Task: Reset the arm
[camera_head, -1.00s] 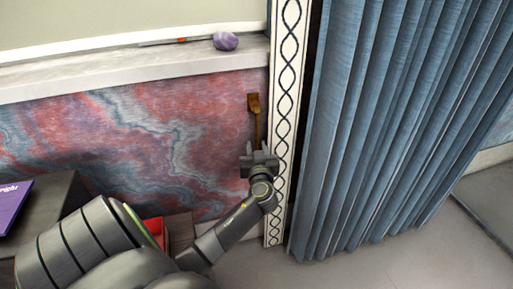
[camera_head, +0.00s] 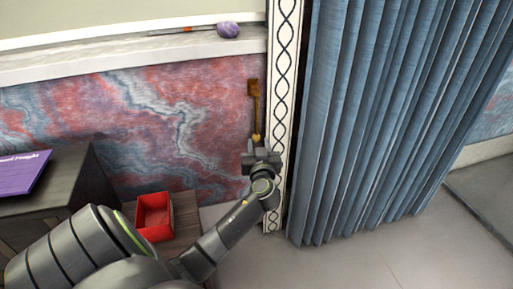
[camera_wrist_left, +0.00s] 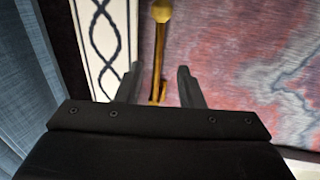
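My left gripper (camera_head: 261,153) is at the end of my arm, near the patterned wall and the white trim strip in the head view. In the left wrist view its two dark fingers (camera_wrist_left: 158,72) stand apart with nothing held between them. A brass-brown wall fixture (camera_head: 254,108) hangs just above the gripper in the head view. In the left wrist view the fixture (camera_wrist_left: 160,45) shows ahead, between and beyond the fingers; I cannot tell whether they touch it. My right gripper is not in view.
A blue curtain (camera_head: 385,120) hangs right of the trim strip (camera_head: 283,80). A red open box (camera_head: 154,217) and a purple book (camera_head: 22,174) on a dark cabinet are at the left. A purple object (camera_head: 228,30) lies on the ledge. Floor at lower right is clear.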

